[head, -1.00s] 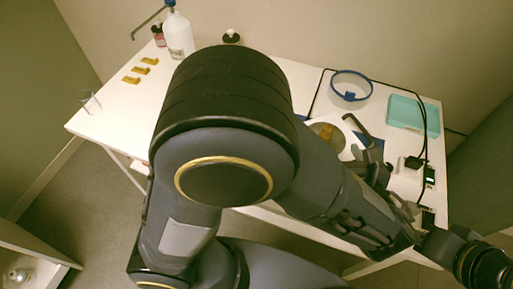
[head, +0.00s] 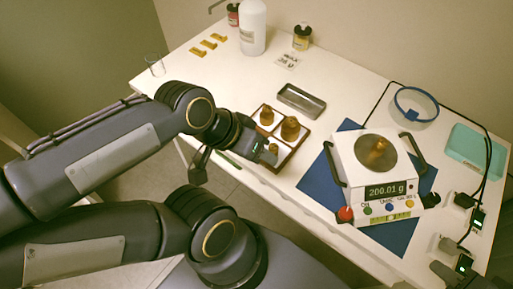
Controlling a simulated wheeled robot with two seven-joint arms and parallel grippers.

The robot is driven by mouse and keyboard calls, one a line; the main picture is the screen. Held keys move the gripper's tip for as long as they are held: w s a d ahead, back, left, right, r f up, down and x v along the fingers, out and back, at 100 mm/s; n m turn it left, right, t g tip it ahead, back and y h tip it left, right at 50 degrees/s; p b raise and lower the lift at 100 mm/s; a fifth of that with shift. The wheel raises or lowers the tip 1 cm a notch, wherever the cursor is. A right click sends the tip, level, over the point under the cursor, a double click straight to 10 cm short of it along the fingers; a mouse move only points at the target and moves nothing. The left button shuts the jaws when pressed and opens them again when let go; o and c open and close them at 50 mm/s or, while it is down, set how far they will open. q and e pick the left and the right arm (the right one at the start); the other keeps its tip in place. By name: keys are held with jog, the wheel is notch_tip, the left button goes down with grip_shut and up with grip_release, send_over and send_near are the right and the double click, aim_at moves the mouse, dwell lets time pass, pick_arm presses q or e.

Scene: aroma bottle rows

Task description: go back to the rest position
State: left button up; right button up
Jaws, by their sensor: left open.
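My left gripper (head: 235,162) is open at the front edge of the table, beside a wooden-framed weight tray (head: 283,160). Its fingers are spread, and one overlaps the tray's near-left corner in the picture; I cannot tell whether it touches. I see nothing held in it. Brass-coloured weights (head: 290,128) stand in the tray. A white balance (head: 368,195) reads 200.01 g, with a brass weight (head: 377,150) on its round pan.
The balance stands on a blue mat (head: 318,190). Behind are a metal tray (head: 302,100), a white bottle (head: 253,28), small bottles (head: 302,37), yellow pieces (head: 208,45) and a glass beaker (head: 155,65). A blue-rimmed bowl (head: 416,104), teal tray (head: 478,150) and cables are at right.

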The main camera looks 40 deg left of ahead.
pick_arm(q)
jog(key=shift+r+n, duration=0.2)
jog(key=shift+n, duration=0.4)
notch_tip(320, 180, up, 6)
jog(key=p, duration=0.6)
